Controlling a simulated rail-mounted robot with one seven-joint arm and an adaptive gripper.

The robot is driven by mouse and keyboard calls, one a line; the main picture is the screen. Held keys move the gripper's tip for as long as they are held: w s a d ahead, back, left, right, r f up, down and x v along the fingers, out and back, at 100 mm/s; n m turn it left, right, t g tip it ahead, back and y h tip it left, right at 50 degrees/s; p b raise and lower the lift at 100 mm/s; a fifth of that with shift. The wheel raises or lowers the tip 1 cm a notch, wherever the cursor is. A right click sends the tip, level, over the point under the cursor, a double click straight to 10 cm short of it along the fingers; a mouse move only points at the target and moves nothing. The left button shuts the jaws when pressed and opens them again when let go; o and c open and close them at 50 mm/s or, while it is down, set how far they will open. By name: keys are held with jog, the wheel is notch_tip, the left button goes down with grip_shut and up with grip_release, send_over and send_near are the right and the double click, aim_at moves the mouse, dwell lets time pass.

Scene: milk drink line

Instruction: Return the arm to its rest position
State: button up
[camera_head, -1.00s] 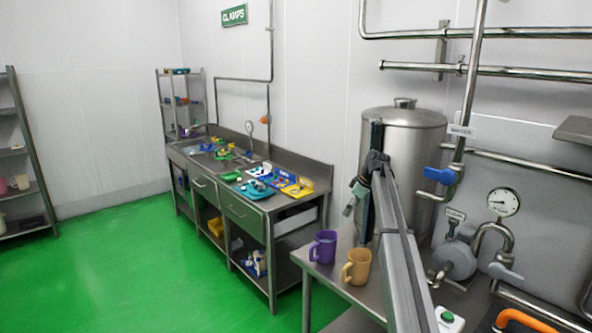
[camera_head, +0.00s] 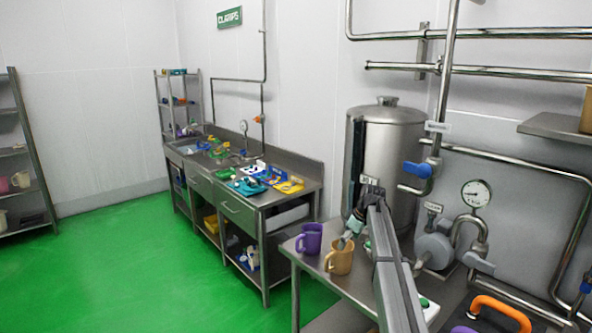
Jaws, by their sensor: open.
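My arm (camera_head: 385,245) reaches away from the lower middle of the picture, over the steel side table (camera_head: 283,245). My gripper (camera_head: 344,240) is at its far end, pointing down and left, open, with nothing seen in it. It is small in the picture and shows right at the rim of the orange-tan mug (camera_head: 339,262); I cannot tell whether it touches the mug. A purple mug (camera_head: 310,238) stands upright to the left of it.
A steel tank (camera_head: 388,150) stands behind my arm. A valve with a blue handle (camera_head: 417,169), a pump (camera_head: 433,251) and a gauge (camera_head: 476,193) are at the right. A workbench (camera_head: 238,212) with coloured parts stands left. The green floor (camera_head: 120,265) is clear.

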jog(key=s+a+f+m+g+h, duration=0.1)
jog(key=s+f+m, duration=0.1)
jog(key=s+f, duration=0.75)
jog(key=s+a+f+m, duration=0.2)
jog(key=s+f+m, duration=0.1)
jog(key=s+f, duration=0.65)
jog(key=s+f+m+h, duration=0.15)
jog(key=s+f, duration=0.25)
jog(key=s, duration=0.9)
jog(key=s+f+m+h, duration=0.1)
jog(key=s+f+m, duration=0.3)
jog(key=s, duration=0.9)
jog(key=s+f+g+b, duration=0.7)
jog(key=s+f+b, duration=0.3)
jog(key=s+f, duration=1.8)
jog(key=shift+s+f+n+g, duration=0.3)
jog(key=shift+s+f+n, duration=0.05)
jog(key=shift+f, duration=0.15)
jog(key=shift+d, duration=0.1)
